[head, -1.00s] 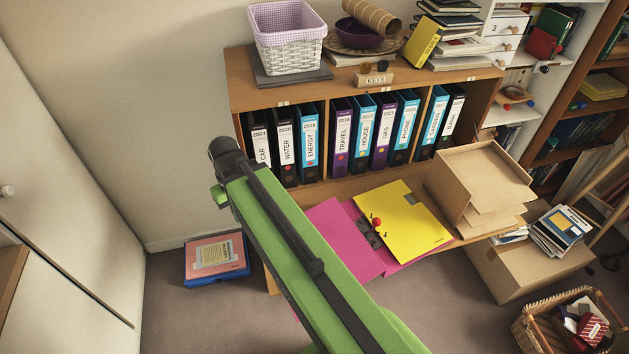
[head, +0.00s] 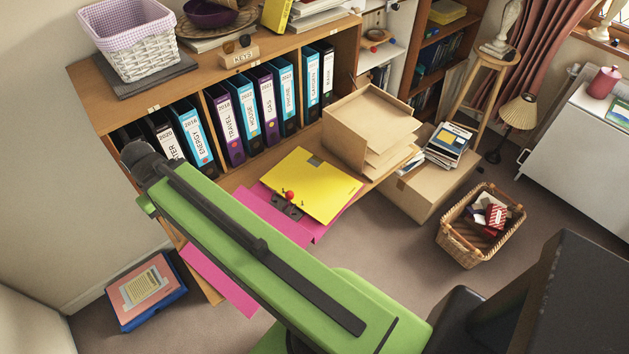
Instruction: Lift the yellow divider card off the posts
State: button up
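The yellow divider card (head: 318,182) lies flat on top of pink card (head: 265,212) on the low wooden shelf, in the middle of the head view. A dark metal piece (head: 288,208) with small posts is at the yellow card's near left edge. A red ball (head: 289,195) shows just above it. I cannot tell how the posts pass through the card. My green arm crosses the view from lower right to upper left and covers part of the pink card. My gripper is not visible.
Ring binders (head: 244,115) stand behind the card. A cardboard tray stack (head: 345,140) stands close to its right. A box (head: 425,195) with books and a wicker basket (head: 455,243) stand on the floor at right. A blue and pink folder (head: 147,290) lies at lower left.

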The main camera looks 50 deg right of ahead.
aim_at(324, 190)
jog(key=z, duration=0.1)
jog(key=k, duration=2.2)
jog(key=u, duration=1.35)
jog(key=i, duration=1)
jog(key=u, duration=0.05)
